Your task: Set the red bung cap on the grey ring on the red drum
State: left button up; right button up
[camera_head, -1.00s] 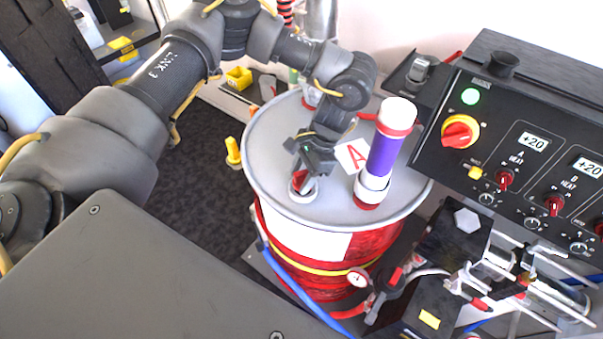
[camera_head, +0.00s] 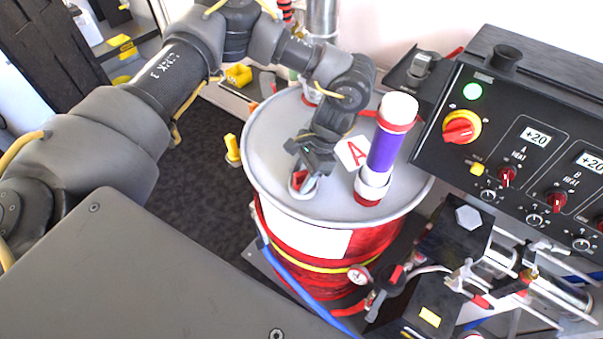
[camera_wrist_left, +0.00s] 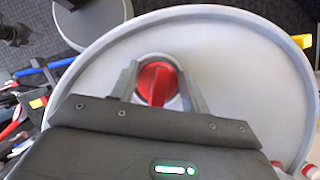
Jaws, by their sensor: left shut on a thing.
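The red bung cap (camera_wrist_left: 157,83) is between the fingers of my left gripper (camera_wrist_left: 160,90), which is shut on it. In the wrist view a grey ring (camera_wrist_left: 178,103) shows around part of the cap, at the drum lid. In the head view my left gripper (camera_head: 302,183) is low over the near left part of the lid, with a bit of the red cap (camera_head: 298,180) showing at the fingertips. The red drum (camera_head: 330,275) has a grey lid (camera_head: 265,155). Whether the cap sits fully on the ring is hidden by the fingers. My right gripper is not in view.
A black control panel (camera_head: 520,140) stands at right. A gauge (camera_head: 359,274) and hoses lie by the drum's lower front.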

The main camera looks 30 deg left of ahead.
pick_arm(q)
jog(key=o, duration=0.7)
jog(key=p+v, duration=0.9)
jog(key=v, duration=0.2)
dwell(0.7)
